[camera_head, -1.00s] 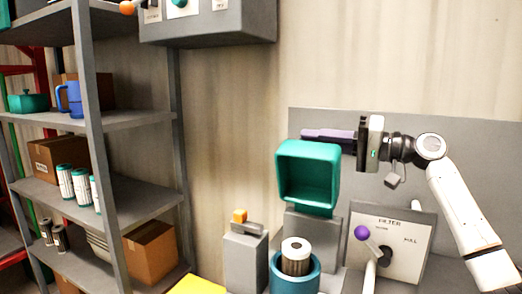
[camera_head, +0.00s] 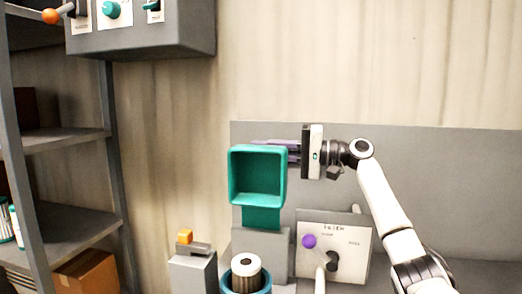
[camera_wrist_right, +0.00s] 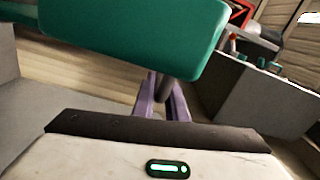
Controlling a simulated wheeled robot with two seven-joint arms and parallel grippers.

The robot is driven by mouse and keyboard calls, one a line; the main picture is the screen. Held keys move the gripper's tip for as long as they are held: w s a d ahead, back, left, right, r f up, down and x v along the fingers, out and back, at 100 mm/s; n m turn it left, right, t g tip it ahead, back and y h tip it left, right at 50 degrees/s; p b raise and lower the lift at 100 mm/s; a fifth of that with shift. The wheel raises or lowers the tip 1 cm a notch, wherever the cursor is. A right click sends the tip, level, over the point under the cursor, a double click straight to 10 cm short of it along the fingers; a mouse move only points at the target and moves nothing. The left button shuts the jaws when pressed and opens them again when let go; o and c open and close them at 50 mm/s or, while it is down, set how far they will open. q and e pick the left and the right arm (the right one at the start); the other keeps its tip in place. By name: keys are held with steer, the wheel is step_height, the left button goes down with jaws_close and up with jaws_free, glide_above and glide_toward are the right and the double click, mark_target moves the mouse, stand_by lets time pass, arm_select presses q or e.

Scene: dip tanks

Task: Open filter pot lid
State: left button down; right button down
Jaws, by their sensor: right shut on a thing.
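The teal filter pot lid (camera_head: 257,201) stands raised on its hinge, its hollow inside facing the head camera. Below it is the blue round pot (camera_head: 264,289), with a pale-topped filter cartridge (camera_head: 246,266) showing in its open mouth. My right gripper (camera_head: 280,145) is up behind the lid at its right side. In the right wrist view its purple fingers (camera_wrist_right: 162,100) are shut on a dark lid handle (camera_wrist_right: 164,88) under the teal lid (camera_wrist_right: 140,35). The fingertips are partly hidden by the lid. My left gripper is not in view.
A panel marked FILTER (camera_head: 345,232) with a purple-knobbed lever (camera_head: 309,241) stands right of the pot. A grey pedestal with an orange-topped part (camera_head: 185,237) is at left. A shelf (camera_head: 70,228) and a wall control box (camera_head: 150,35) are further left.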

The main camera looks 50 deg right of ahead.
steer(key=shift+w+f, duration=0.1)
steer(key=shift+f, duration=0.05)
steer(key=c, duration=1.8)
jaws_free()
steer(key=shift+d, duration=0.1)
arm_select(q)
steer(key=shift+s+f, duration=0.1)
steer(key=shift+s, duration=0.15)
